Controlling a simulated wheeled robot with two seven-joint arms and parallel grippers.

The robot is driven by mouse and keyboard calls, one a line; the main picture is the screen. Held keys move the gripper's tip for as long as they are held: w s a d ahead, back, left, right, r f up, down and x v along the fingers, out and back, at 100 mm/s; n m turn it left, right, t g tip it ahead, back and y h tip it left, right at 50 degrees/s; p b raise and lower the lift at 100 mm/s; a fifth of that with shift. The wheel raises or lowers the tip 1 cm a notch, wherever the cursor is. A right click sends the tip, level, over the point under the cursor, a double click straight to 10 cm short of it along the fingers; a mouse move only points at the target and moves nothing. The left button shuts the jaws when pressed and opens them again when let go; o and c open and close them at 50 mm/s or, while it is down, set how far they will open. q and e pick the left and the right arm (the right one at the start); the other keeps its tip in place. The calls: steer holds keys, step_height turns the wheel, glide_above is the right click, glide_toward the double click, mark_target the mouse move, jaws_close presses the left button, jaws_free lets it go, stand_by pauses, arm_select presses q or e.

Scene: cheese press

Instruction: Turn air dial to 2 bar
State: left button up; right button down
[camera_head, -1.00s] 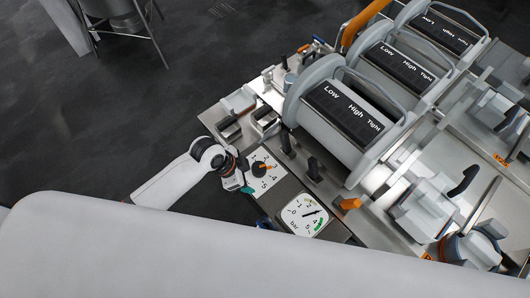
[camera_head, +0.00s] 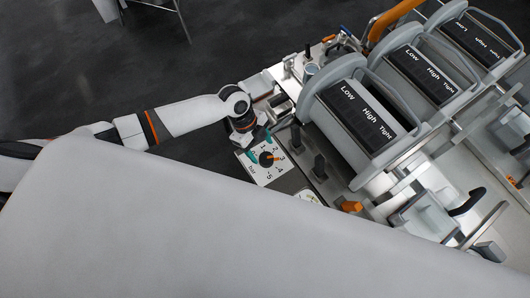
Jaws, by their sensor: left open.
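The air dial (camera_head: 267,159) is a black knob with an orange pointer on a white plate marked 1 to 5 and "bar". In the head view the pointer faces right, roughly toward the 3; its exact reading is too small to tell. My left gripper (camera_head: 257,146) is open over the upper left part of the dial plate, with dark green-tipped fingers close to the knob. I cannot tell whether they touch it. The round gauge (camera_head: 308,195) lower right of the dial is mostly hidden by a large pale grey surface. My right gripper is not in view.
A press drum labelled Low, High, Tight (camera_head: 365,118) stands right of the dial, with more drums behind it.

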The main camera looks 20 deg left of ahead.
mark_target(266, 158)
arm_select(q)
steer(key=x, duration=0.4)
steer(key=shift+d+f, duration=0.1)
steer(key=shift+f, duration=0.25)
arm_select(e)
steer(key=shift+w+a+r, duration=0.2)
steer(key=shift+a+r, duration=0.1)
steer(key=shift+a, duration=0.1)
arm_select(q)
steer(key=c, duration=1)
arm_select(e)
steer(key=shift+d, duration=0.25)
arm_select(q)
steer(key=shift+s+n+p, duration=0.1)
steer(key=shift+n+p, duration=0.2)
steer(key=shift+p, duration=0.05)
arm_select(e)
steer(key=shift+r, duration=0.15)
